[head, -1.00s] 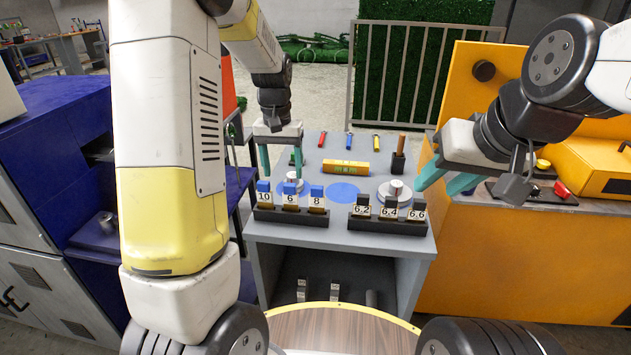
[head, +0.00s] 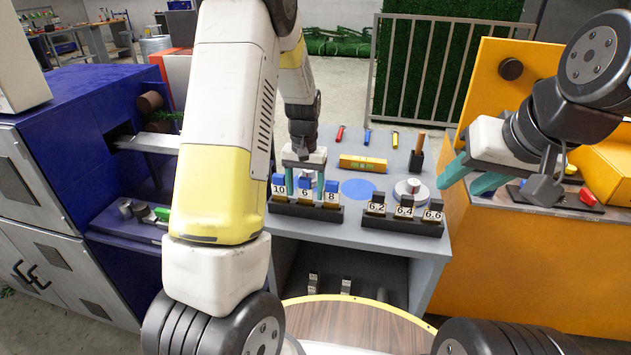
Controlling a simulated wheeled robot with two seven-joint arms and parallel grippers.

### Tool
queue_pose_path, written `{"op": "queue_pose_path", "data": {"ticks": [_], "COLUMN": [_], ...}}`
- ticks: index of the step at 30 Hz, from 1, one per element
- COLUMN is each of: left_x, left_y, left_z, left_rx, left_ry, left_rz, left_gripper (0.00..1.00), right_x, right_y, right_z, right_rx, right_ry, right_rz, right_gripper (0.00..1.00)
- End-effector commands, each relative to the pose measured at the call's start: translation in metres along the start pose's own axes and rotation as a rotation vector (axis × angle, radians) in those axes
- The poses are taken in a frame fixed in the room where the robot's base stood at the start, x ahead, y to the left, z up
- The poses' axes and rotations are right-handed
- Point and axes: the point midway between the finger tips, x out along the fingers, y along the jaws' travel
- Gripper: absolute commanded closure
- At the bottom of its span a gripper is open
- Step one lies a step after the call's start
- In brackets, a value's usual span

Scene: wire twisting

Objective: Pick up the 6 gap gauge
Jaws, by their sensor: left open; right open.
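The 6 gap gauge (head: 305,194) has a blue top and a white label reading 6. It stands upright in the middle of the left black rack (head: 300,210), between the 10 gauge (head: 279,188) and the 8 gauge (head: 331,197). My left gripper (head: 305,182) is open and points down, its two teal fingers at the 6 gauge, one on each side in the picture. I cannot tell whether they touch it. My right gripper (head: 465,180) is open and empty, off to the right near the yellow cabinet.
A second rack (head: 402,225) holds the 6.2, 6.4 and 6.6 gauges. Behind are a yellow block (head: 363,163), a blue disc (head: 358,188), a metal round part on a plate (head: 412,189) and a dark holder (head: 416,160). Small coloured tools lie at the back of the grey table (head: 330,240).

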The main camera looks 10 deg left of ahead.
Motion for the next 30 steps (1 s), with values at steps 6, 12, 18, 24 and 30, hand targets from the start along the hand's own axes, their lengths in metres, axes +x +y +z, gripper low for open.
{"op": "queue_pose_path", "data": {"ticks": [6, 12, 18, 24, 30], "left_x": [0.0, -0.001, -0.001, -0.019, -0.06], "left_y": [0.0, 0.0, 0.0, 0.001, 0.0], "left_z": [0.0, 0.0, 0.0, -0.001, -0.001], "left_rx": [0.0, 0.0, 0.0, 0.0, 0.001], "left_ry": [0.0, 0.0, 0.0, 0.005, 0.005], "left_rz": [0.0, 0.0, 0.0, 0.001, 0.001], "left_gripper": [0.64, 1.0, 1.0, 1.0, 1.0], "right_x": [0.0, 0.0, 0.0, 0.0, 0.0], "right_y": [0.0, 0.0, 0.0, 0.0, 0.0], "right_z": [0.0, 0.0, 0.0, 0.0, 0.0], "right_rx": [0.0, 0.0, 0.0, 0.0, 0.0], "right_ry": [0.0, 0.0, 0.0, 0.0, 0.0], "right_rz": [0.0, 0.0, 0.0, 0.0, 0.0], "right_gripper": [0.59, 0.59, 0.59, 0.59, 0.59]}}
